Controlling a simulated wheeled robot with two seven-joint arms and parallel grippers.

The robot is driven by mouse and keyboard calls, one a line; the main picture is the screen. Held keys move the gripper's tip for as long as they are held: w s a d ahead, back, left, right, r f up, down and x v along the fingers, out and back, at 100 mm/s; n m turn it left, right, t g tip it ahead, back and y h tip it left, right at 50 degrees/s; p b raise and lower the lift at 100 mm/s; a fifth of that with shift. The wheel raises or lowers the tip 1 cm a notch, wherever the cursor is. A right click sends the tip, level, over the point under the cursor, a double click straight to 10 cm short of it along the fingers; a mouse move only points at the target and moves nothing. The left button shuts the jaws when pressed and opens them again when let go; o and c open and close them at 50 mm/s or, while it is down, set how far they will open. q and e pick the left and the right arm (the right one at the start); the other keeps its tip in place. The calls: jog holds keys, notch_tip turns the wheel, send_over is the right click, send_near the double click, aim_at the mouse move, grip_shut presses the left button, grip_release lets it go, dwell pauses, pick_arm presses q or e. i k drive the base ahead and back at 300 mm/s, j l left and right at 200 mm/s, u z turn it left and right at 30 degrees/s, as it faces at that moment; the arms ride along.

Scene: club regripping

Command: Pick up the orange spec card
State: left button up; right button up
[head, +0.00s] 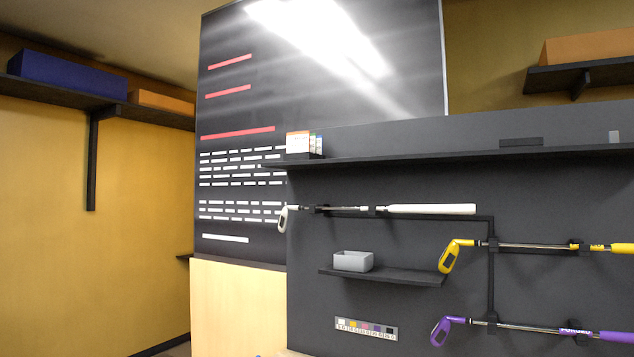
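A card with an orange top edge and a white face (298,143), which looks like the orange spec card, stands upright at the left end of the long dark upper shelf (440,156). It is the front one of a small group of cards in a dark holder (303,156). The orange card's lower edge meets the holder. Neither of my grippers is in view.
Below the shelf, white, yellow (450,256) and purple (441,330) clubs hang on the dark panel. A grey bin (353,261) sits on a small lower shelf (410,278). A colour-labelled strip (366,329) is below it. A large dark board (320,90) stands behind.

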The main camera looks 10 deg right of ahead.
aim_at(297, 141)
jog(key=i+j+z, duration=0.95)
jog(key=j, duration=0.2)
jog(key=i+j+z, duration=0.35)
jog(key=j, duration=0.2)
jog(key=k+l, duration=0.05)
jog(key=k, duration=0.05)
